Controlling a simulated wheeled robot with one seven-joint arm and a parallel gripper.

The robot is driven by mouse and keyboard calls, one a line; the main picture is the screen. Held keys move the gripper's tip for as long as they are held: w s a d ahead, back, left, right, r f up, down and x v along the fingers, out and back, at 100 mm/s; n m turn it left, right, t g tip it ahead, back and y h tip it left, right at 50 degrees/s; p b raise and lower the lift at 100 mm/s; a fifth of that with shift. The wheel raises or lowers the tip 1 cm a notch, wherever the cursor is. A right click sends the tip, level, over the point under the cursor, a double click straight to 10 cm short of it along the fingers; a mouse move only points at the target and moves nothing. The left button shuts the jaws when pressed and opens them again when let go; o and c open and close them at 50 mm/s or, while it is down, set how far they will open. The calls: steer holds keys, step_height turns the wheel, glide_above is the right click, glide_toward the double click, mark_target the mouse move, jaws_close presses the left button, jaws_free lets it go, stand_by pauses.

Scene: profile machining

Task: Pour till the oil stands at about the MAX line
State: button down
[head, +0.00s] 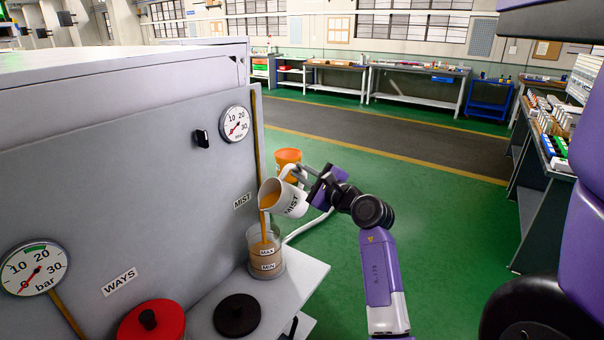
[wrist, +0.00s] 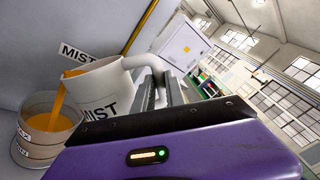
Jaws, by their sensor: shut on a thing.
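My gripper (head: 319,184) is shut on the handle of a white jug (head: 291,205) marked MIST. The jug is tilted to the left, and a stream of orange oil (head: 263,226) runs from its lip into a clear glass reservoir (head: 279,263). The reservoir stands on a shelf and bears MAX and MIN labels. Oil in it appears to stand around the MAX label (head: 267,252); the exact level against the line is hard to tell. In the wrist view the tilted jug (wrist: 105,90) pours into the reservoir (wrist: 40,150), whose oil surface shows inside the rim.
The grey machine panel (head: 150,160) rises close on the left, with gauges, a knob and a MIST label. A black lid (head: 237,315) and a red lid (head: 152,322) lie in front. An orange bucket (head: 287,162) stands behind the jug.

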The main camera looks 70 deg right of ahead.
steer(key=shift+w+a+r+n, duration=0.15)
steer(key=shift+w+a+n, duration=0.2)
steer(key=shift+n, duration=0.3)
steer(key=shift+w+a+r+n, duration=0.1)
steer(key=shift+a+n, duration=0.35)
steer(key=shift+n, duration=0.2)
stand_by(3.0)
steer(key=d+m, duration=0.1)
steer(key=m, duration=0.1)
steer(key=s+d+m, duration=0.1)
steer(key=m, duration=0.1)
steer(key=shift+s+d+f+p, duration=0.2)
steer(key=shift+f+p, duration=0.1)
steer(key=shift+f, duration=0.1)
steer(key=m, duration=0.1)
steer(key=f+m, duration=0.1)
steer(key=d+f+m, duration=0.1)
steer(key=m, duration=0.1)
steer(key=shift+s+f, duration=0.25)
steer(key=shift+s, duration=0.1)
